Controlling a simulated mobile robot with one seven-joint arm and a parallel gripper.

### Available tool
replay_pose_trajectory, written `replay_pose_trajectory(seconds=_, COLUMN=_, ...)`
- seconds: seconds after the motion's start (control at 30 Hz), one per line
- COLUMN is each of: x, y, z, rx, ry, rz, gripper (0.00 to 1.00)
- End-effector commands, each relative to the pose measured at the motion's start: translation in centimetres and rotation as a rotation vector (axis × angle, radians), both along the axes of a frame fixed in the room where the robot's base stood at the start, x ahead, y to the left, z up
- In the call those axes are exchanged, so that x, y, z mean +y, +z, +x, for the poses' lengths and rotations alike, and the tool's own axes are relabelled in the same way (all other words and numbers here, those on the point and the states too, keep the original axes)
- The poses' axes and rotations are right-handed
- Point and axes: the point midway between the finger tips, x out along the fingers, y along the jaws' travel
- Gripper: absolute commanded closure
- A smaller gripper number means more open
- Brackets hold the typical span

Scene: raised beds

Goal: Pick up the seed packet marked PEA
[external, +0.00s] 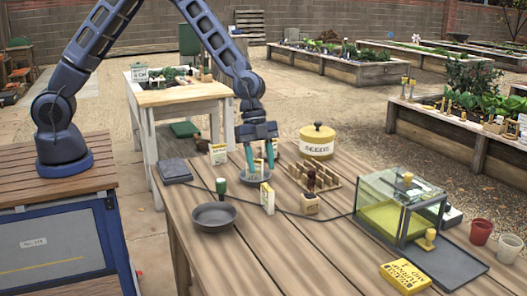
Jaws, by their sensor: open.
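My gripper (259,171) points down over the wooden table, its two teal fingers apart and open. A small pale packet (258,165) shows between the fingers, at a grey dish (257,179); I cannot tell whether the fingers touch it. A second packet (267,198), cream and yellow, stands upright in front of the dish. A third packet (218,154) stands farther back, left of my gripper. The print on these packets is too small to read, so I cannot tell which one is marked PEA.
A SEEDS tin (317,141) and a wooden peg rack (313,179) stand right of my gripper. A glass case (400,208) and yellow box (405,277) stand right. The table's front middle is clear.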

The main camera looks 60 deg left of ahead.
Motion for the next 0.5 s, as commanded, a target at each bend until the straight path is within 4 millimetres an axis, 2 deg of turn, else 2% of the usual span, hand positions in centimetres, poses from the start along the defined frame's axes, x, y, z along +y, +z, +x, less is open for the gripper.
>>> replay_pose_trajectory(seconds=0.5, x=-2.2, y=-5.1, z=-0.1, rx=0.002, ry=-0.001, rz=0.0, gripper=0.58)
